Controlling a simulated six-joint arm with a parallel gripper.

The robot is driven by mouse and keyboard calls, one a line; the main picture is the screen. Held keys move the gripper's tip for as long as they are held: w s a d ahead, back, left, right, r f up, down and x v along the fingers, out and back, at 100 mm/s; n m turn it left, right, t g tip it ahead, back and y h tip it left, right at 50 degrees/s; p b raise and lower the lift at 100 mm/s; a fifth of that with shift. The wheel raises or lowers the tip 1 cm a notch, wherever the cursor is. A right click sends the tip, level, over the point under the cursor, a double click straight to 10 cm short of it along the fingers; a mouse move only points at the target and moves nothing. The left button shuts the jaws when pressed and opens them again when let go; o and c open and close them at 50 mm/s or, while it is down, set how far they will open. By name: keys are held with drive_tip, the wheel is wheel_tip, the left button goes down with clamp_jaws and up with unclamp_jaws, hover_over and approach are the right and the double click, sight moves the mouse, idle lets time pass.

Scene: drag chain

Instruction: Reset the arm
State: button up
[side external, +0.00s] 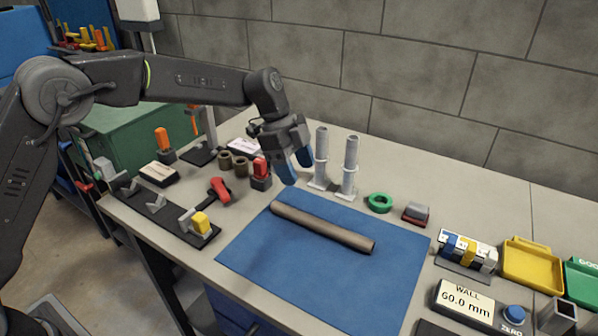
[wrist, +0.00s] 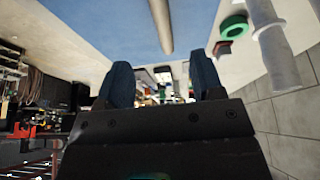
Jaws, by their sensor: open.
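My gripper (side external: 296,166) is open and empty, with blue fingertips. In the side external view it hangs in the air above the back left part of the blue mat (side external: 262,258). In the wrist view the two fingers of my gripper (wrist: 162,84) stand apart with nothing between them. A long brown-grey rod (side external: 322,227) lies on the mat, slanting from back left to front right, apart from the fingers. The rod (wrist: 161,22) also shows at the top of the wrist view. My arm reaches in from the left.
Two upright grey posts (side external: 351,165) stand close to the right of my gripper. A green ring (side external: 379,203) lies beyond the mat. A red-handled tool (side external: 220,190) and a black rail (side external: 160,214) lie left. A yellow bin (side external: 532,262) and a display box (side external: 465,300) stand right.

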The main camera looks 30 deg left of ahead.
idle(0.3)
drive_tip(key=s+a+r+n+t+y, duration=0.1)
drive_tip(key=s+a+r+n, duration=0.3)
drive_tip(key=s+r, duration=0.25)
drive_tip(key=s+a+r+n+t+y, duration=0.1)
drive_tip(key=s+a+r+n+t, duration=0.1)
drive_tip(key=s+a+r+n, duration=0.45)
drive_tip(key=s+a+f+n+t+y, duration=0.1)
drive_tip(key=s+a+f+n, duration=0.1)
drive_tip(key=s, duration=0.7)
drive_tip(key=s+a+f+n+t+y, duration=0.1)
drive_tip(key=s+n, duration=0.4)
drive_tip(key=s, duration=0.5)
drive_tip(key=shift+a+f+t+y, duration=0.3)
drive_tip(key=shift+a+f, duration=0.05)
drive_tip(key=shift+f, duration=0.55)
drive_tip(key=shift+n, duration=0.25)
